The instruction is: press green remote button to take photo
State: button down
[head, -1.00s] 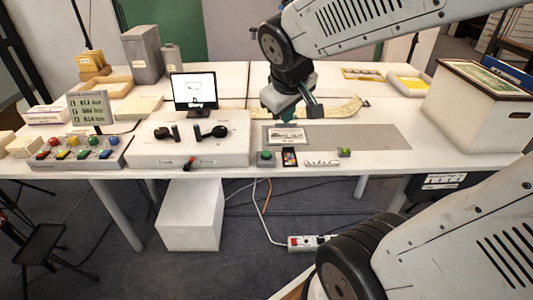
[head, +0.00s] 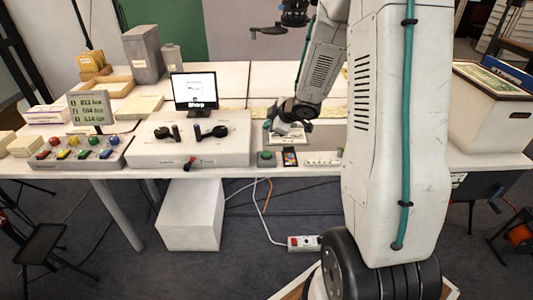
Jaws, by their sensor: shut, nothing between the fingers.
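The green remote button (head: 266,155) sits on a small dark box at the front edge of the table, left of the colour card. My gripper (head: 268,126) is small and dark in the head view, at the end of my arm's wrist. It is shut and empty. It appears just above and behind the button in the picture, apart from it; its exact height is hard to tell. A flat print (head: 287,139) lies behind the button, partly hidden by my wrist.
A colour card (head: 290,158) and a white strip (head: 322,158) lie right of the button. A white console (head: 190,150) with black levers stands left. A panel of coloured buttons (head: 80,152) is further left. A lidded white box (head: 490,110) is at right. My arm hides the table's right part.

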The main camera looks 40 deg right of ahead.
aim_at(269, 154)
jog(key=shift+f, duration=4.4)
jog(key=shift+f, duration=0.15)
jog(key=shift+f, duration=0.25)
jog(key=shift+f, duration=0.5)
jog(key=shift+r, duration=0.9)
